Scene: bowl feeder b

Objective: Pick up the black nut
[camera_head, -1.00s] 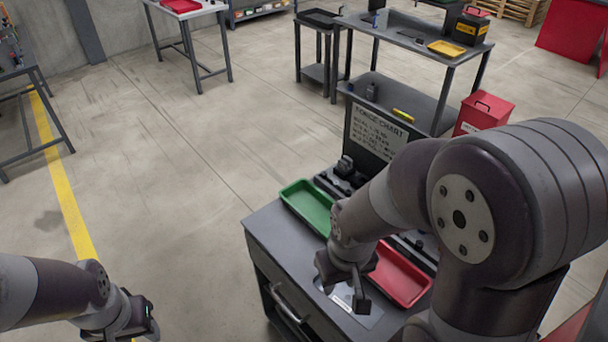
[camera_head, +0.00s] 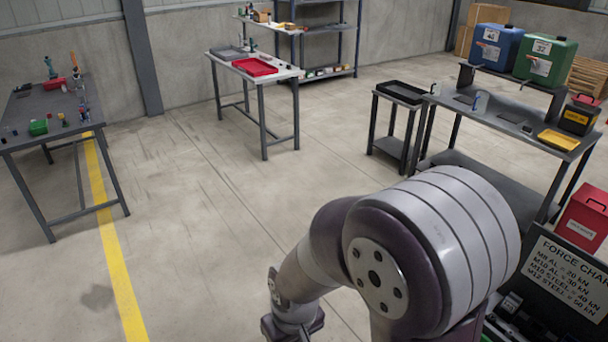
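I cannot make out a black nut anywhere in view. My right arm comes in from the lower right. The base of my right gripper (camera_head: 292,326) is at the bottom edge, and its fingertips are cut off, so I cannot tell whether it is open or holds anything. My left gripper is out of view. Small parts lie on the dark table (camera_head: 62,104) at the far left, too small to tell apart.
A white table (camera_head: 224,58) with a red tray (camera_head: 255,66) stands at the back. A grey workbench (camera_head: 475,110) is at the right, with a red box (camera_head: 582,222) near it. A force chart board (camera_head: 570,280) is at the lower right. Open floor lies in the middle.

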